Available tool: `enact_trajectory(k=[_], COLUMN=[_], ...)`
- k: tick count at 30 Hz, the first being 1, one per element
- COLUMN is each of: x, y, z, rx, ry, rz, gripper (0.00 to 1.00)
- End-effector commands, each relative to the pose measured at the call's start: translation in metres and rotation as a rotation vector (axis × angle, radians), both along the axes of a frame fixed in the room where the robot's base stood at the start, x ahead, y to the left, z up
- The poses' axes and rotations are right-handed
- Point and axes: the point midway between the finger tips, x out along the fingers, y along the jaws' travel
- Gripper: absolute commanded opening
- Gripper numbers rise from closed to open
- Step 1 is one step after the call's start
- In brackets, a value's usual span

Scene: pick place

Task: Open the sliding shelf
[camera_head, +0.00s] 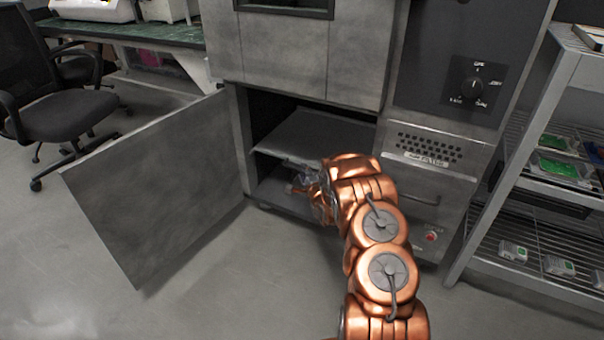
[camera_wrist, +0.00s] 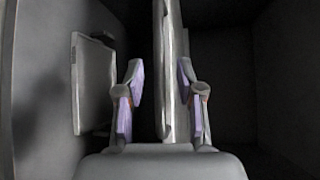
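The sliding shelf (camera_head: 318,137) is a flat grey metal plate inside the open lower compartment of the metal cabinet. In the wrist view, the shelf (camera_wrist: 166,45) shows as an upright strip running between my fingers. My gripper (camera_head: 296,181) is at the compartment's front, just below the shelf's front edge in the head view; my arm hides part of it. In the wrist view, my gripper (camera_wrist: 160,78) is open, with one finger on each side of the shelf edge. A gap shows beside the left finger; whether the right finger touches the shelf is unclear.
The cabinet door (camera_head: 165,185) stands swung open to the left. A control panel with a knob (camera_head: 477,87) is on the right. A wire rack (camera_head: 545,240) stands further right, and an office chair (camera_head: 62,112) at the far left. Floor in front is clear.

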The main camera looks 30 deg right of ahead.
Motion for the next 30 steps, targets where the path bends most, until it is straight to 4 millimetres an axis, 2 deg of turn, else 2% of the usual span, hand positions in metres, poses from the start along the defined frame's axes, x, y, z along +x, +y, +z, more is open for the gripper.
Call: enact_trajectory(k=[6,18,28,30], x=[0.02,0.026,0.026,0.026], y=[-0.004,-0.005,-0.005,-0.005], z=[-0.005,-0.005,-0.005,-0.005], rx=[0.0,0.002,0.001,0.001], ry=[-0.001,0.002,0.002,0.002], rz=[0.003,0.001,0.001,0.001], gripper=[0.37,0.36,0.02,0.0])
